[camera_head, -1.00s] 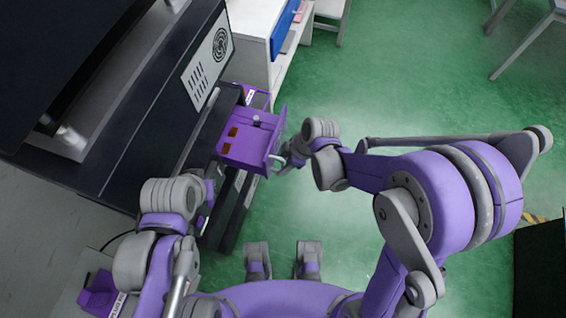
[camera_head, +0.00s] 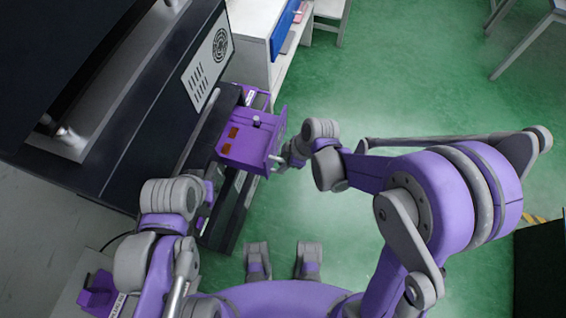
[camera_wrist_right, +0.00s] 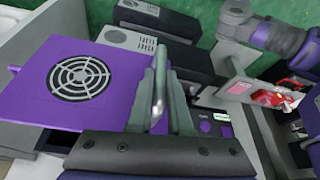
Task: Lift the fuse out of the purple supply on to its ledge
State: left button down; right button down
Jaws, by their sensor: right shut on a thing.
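The purple supply (camera_head: 262,150) is a box at the side of the dark machine in the head view, with two orange-brown patches on its top. In the right wrist view its purple side (camera_wrist_right: 40,95) carries a round fan grille. My right gripper (camera_head: 284,160) is at the supply's right side, shut on a silver metal handle (camera_wrist_right: 159,85) that stands between its fingers in the wrist view. I cannot make out the fuse or the ledge for certain. My left arm is bent at lower left; its fingers (camera_head: 208,192) are too small and partly hidden to read.
The dark machine (camera_head: 150,110) with a vented pale panel fills the left. A white cabinet (camera_head: 255,35) with a blue edge stands behind the supply. A purple piece (camera_head: 98,290) lies at lower left. Green floor (camera_head: 400,90) is open to the right.

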dwell(0.8)
jog(key=shift+s+d+b, duration=0.15)
jog(key=shift+d, duration=0.4)
jog(key=shift+s+d+b, duration=0.15)
jog(key=shift+d, duration=0.35)
jog(key=c, duration=0.8)
grip_release()
jog(key=shift+d, duration=0.1)
jog(key=shift+c, duration=0.2)
jog(key=p+v, duration=0.2)
jog(key=v, duration=0.8)
jog(key=shift+r, duration=0.4)
